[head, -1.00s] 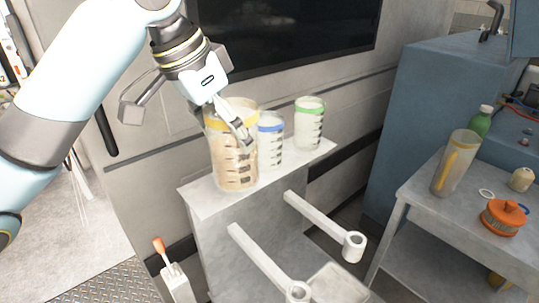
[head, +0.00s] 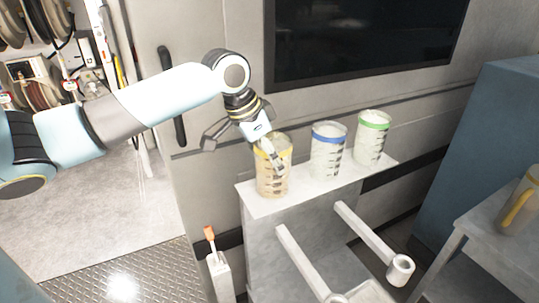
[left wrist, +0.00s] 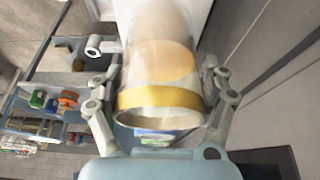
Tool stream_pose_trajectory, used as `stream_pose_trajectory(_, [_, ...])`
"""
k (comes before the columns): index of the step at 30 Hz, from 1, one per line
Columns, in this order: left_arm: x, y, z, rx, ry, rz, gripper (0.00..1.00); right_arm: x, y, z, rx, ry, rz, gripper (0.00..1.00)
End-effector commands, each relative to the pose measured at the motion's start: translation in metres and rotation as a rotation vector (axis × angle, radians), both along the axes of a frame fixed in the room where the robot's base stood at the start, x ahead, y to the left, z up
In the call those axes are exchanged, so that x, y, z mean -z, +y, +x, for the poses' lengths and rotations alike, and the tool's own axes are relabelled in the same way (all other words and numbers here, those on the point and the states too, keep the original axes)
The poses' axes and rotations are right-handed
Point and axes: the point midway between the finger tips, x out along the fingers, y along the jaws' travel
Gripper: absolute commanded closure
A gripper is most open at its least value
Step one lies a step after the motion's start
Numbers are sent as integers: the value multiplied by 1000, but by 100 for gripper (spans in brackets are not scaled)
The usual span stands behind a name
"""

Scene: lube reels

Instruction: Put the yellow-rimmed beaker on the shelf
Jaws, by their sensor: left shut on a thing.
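The yellow-rimmed beaker (head: 271,180), clear with tan contents and dark marks, is upright at the left end of the pale shelf (head: 258,209) in the head view. Its base is at the shelf top; I cannot tell whether it rests there or hangs just above. My left gripper (head: 271,150) is shut on its upper part, coming from above and behind. In the left wrist view the beaker's yellow rim (left wrist: 160,98) lies between the two fingers (left wrist: 163,75). A blue-rimmed beaker (head: 326,158) and a green-rimmed beaker (head: 370,142) stand to its right. My right gripper is out of view.
Two pale arms with ring ends (head: 400,269) stick out from the stand below the shelf. A dark screen (head: 365,40) is on the wall behind. A grey table with a yellow-handled clear jug (head: 520,207) is at the right. A holder with an orange-tipped tool (head: 210,233) stands lower left.

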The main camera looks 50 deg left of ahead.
Motion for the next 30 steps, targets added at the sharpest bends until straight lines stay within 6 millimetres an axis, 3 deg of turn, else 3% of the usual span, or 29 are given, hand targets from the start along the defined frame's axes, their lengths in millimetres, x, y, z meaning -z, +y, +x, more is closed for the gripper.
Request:
stream_pose_trajectory(10, [5, 0, 1, 1, -3, 0, 70, 0, 0, -5, 1, 8, 0, 100])
stream_pose_trajectory(11, [5, 0, 0, 1, -1, 1, 21, 0, 0, -5, 1, 8, 0, 100])
stream_pose_trajectory(16, [5, 0, 0, 1, -1, 1, 0, 0, 0, -5, 1, 8, 0, 100])
stream_pose_trajectory(25, [3, 0, 0, 1, -2, 1, 0, 0, 0, -5, 1, 8, 0, 100])
stream_pose_trajectory(30, [-16, 4, -6, 4, -3, 8, 0, 1, 0, -5, 1, 8, 0, 100])
